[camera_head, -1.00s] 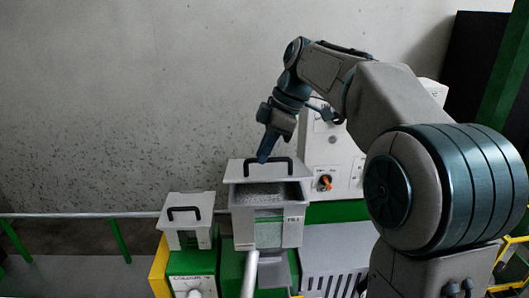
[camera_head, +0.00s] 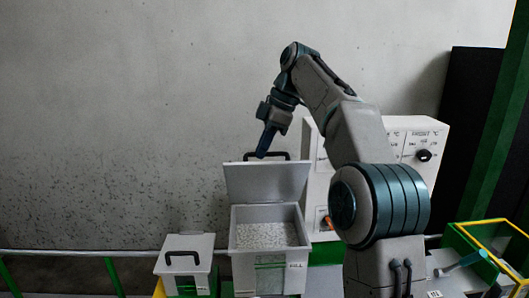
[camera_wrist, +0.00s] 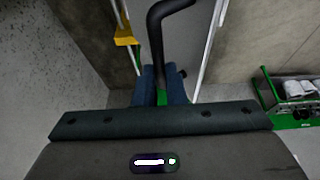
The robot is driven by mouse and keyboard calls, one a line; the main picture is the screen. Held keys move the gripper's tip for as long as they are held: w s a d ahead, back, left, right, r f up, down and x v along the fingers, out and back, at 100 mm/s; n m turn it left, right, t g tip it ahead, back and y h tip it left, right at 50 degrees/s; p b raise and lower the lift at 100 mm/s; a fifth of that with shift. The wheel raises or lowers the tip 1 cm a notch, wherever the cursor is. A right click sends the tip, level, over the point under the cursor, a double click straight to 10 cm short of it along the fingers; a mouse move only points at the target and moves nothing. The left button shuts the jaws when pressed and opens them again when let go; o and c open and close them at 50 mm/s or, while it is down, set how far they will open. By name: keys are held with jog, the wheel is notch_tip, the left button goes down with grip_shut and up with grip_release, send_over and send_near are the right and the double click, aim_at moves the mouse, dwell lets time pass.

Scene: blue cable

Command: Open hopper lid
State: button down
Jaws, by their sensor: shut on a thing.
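The large grey hopper (camera_head: 296,276) in the head view is filled with pale pellets and bears a "FILL" label. Its lid (camera_head: 266,183) stands raised and tilted up at the back edge, so the inside shows. A black handle (camera_head: 285,155) sits at the lid's top edge. My gripper (camera_head: 264,151) comes down from above and is shut on the handle. In the wrist view the dark handle (camera_wrist: 156,35) runs up from between the blue fingers (camera_wrist: 162,85). The exact grip is partly hidden by the fingers.
A smaller closed grey box (camera_head: 198,244) with its own black handle stands left of the hopper. A white control cabinet (camera_head: 400,150) with knobs stands to the right, behind my arm. A yellow-edged green bin (camera_head: 478,240) is at far right. The wall behind is bare.

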jog(key=shift+w+f, duration=0.15)
jog(key=shift+w, duration=0.8)
jog(key=shift+w+f, duration=0.1)
jog(key=shift+w, duration=1)
jog(key=c, duration=1.6)
grip_release()
jog(key=shift+c, duration=0.2)
jog(key=shift+o, duration=0.8)
jog(key=shift+w, duration=0.4)
jog(key=shift+s+r, duration=0.15)
jog(key=shift+s, duration=0.05)
